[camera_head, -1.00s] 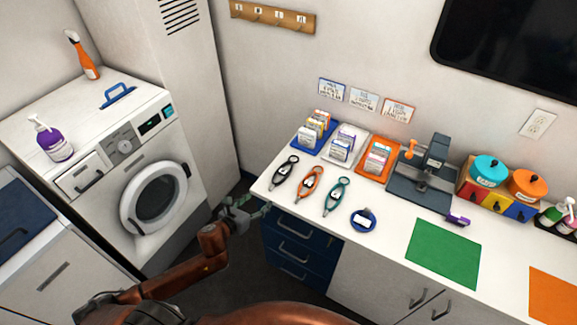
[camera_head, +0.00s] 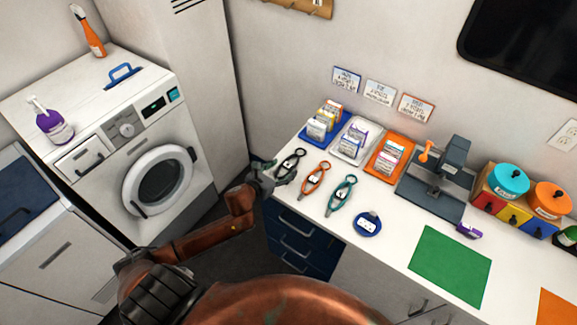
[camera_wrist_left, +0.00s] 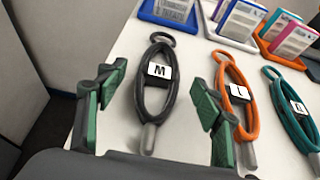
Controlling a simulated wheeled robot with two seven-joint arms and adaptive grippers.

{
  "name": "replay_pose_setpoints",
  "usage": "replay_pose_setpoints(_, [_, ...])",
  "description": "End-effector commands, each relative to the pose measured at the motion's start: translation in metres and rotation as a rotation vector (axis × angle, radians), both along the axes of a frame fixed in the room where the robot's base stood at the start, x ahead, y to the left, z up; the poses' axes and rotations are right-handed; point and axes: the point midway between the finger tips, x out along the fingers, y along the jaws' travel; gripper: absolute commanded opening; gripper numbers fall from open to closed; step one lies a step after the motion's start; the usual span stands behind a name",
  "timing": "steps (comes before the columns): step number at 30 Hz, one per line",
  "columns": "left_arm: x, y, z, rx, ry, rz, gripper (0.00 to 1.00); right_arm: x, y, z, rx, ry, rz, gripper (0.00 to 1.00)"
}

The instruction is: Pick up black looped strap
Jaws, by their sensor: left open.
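The black looped strap (camera_head: 291,163) lies on the left end of the white counter, with a white tag. In the left wrist view the black strap (camera_wrist_left: 154,88) shows its tag marked M, its ring at the far end and its grey tip toward me. My left gripper (camera_head: 268,172) is at the counter's left edge, beside the strap's near end. In the left wrist view the open left gripper (camera_wrist_left: 155,115) has its green-padded fingers on either side of the strap's near part, with nothing held. My right gripper is not in view.
An orange strap (camera_head: 314,180) and a teal strap (camera_head: 341,195) lie just right of the black one. Small trays with boxes, including a blue tray (camera_head: 341,138), stand behind. A blue round item (camera_head: 368,224) lies farther right. A washer (camera_head: 120,130) stands left.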

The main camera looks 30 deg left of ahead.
Motion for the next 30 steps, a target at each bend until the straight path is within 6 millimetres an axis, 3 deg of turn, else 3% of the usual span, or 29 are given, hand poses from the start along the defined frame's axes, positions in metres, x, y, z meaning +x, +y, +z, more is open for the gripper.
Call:
replay_pose_setpoints(5, [0.016, -0.001, -0.008, 0.000, 0.001, 0.002, 0.61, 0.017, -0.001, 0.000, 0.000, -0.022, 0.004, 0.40])
replay_pose_setpoints(13, [0.018, 0.000, -0.008, 0.001, 0.001, 0.002, 0.59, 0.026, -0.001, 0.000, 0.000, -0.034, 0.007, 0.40])
replay_pose_setpoints(30, [0.017, 0.000, -0.008, 0.000, 0.001, 0.003, 0.20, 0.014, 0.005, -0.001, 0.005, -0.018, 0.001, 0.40])
